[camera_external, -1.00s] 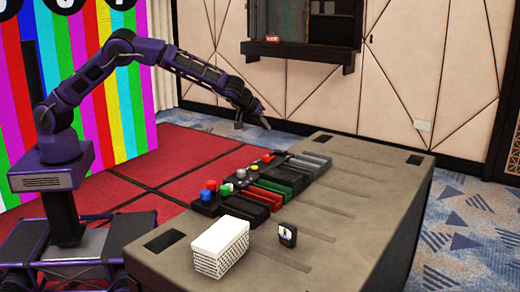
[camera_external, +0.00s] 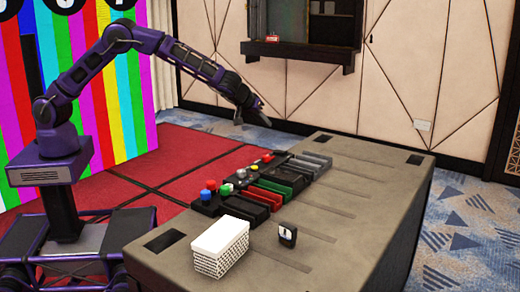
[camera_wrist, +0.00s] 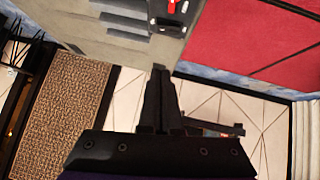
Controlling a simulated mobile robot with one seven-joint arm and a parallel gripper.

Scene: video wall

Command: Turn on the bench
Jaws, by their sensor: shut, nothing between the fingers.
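The bench (camera_external: 345,215) is a long grey-brown block in the outside view. A row of black control units (camera_external: 262,180) lies along its top, with red, blue, green, white and yellow buttons or knobs. My gripper (camera_external: 266,122) is shut and empty. It is in the air beyond the far end of the controls, apart from the bench. In the wrist view my gripper (camera_wrist: 159,75) points toward the bench's end (camera_wrist: 125,30), where a red button (camera_wrist: 174,4) shows at the top edge. Which control belongs to the bench's power I cannot tell.
A white box (camera_external: 221,240) and a small black device (camera_external: 288,234) stand on the near part of the bench. A red floor (camera_external: 140,178) lies left of it. A wall shelf (camera_external: 300,52) is behind. The air around my gripper is clear.

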